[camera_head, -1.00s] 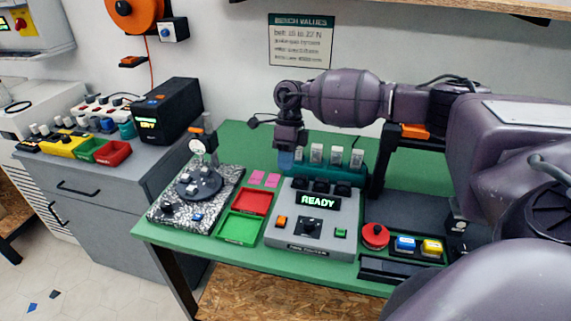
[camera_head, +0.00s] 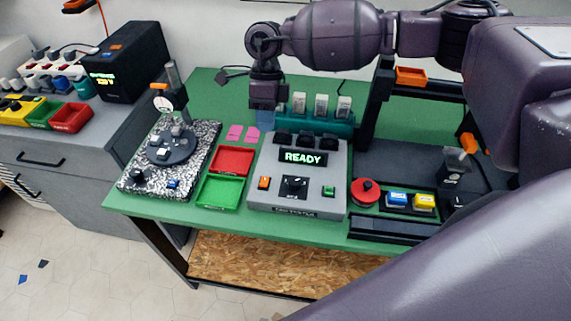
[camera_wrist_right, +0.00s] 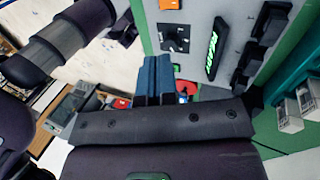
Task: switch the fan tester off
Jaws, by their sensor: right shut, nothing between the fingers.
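The fan tester (camera_head: 258,198) is a grey box on the green bench, with a lit green READY display (camera_head: 303,157). Its front panel has an orange button (camera_head: 264,183), a black central switch (camera_head: 294,187) and a green button (camera_head: 328,191). The switch panel shows in the wrist view too (camera_wrist_right: 175,38). My right gripper (camera_head: 265,118) points down behind the tester's back left corner, shut and empty, apart from the controls. Its blue fingers show in the wrist view (camera_wrist_right: 154,78). My left gripper is out of view.
Red (camera_head: 233,160) and green (camera_head: 220,191) trays lie left of the tester, beside a speckled turntable (camera_head: 140,170). A red round button (camera_head: 365,192) and blue and yellow buttons stand right. A teal rack (camera_head: 340,127) is behind. My right arm covers the right side.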

